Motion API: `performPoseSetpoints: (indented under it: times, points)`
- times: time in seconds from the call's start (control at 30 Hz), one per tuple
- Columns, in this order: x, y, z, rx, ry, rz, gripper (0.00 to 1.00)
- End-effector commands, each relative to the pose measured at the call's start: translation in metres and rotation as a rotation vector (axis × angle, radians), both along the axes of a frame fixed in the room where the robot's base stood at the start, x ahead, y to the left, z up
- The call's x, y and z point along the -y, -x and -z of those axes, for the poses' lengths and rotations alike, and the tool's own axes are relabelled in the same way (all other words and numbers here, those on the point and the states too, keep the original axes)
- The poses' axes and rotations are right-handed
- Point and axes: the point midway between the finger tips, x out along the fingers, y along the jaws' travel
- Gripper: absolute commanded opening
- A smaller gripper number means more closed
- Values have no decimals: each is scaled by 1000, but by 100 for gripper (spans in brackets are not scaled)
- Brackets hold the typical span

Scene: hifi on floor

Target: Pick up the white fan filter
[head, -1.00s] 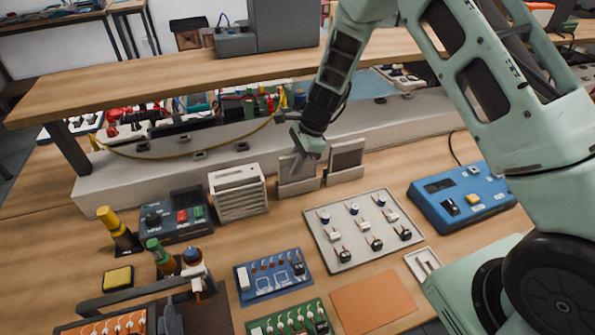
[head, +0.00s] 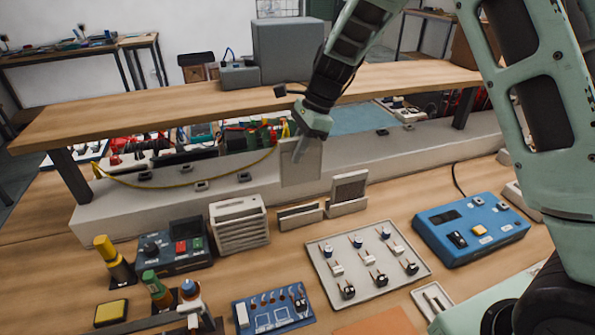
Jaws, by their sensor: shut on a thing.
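The fan filter, a thin pale flat panel (head: 300,172), hangs upright in the air above the workbench. My gripper (head: 302,142) is shut on its top edge from above. The panel's lower edge is above and apart from a low slotted stand (head: 298,217) on the bench. In this view the panel looks light grey, and the fingers cover part of its upper face.
A dark-faced framed panel (head: 349,188) stands in a holder to the right. A white slatted box (head: 239,224) is to the left. Behind are a pale ledge (head: 400,152) and a raised wooden shelf (head: 150,110). A switch board (head: 367,262) lies in front.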

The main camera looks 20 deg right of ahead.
Motion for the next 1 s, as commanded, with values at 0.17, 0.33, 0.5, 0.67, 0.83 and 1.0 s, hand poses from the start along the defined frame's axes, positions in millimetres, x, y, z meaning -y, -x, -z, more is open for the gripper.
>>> performPoseSetpoints:
  times: [0.17, 0.33, 0.5, 0.67, 0.83, 1.0]
  points:
    - [-1, 0, -36, 4, -1, -3, 0]
    - [-1, -1, -70, 5, -1, -2, 0]
    - [0, -1, -103, 5, -1, -1, 0]
    - [0, -1, -128, 3, 0, -2, 0]
    - [0, 0, -144, 0, -1, -1, 0]
    - [0, 0, -156, 0, 0, -1, 0]
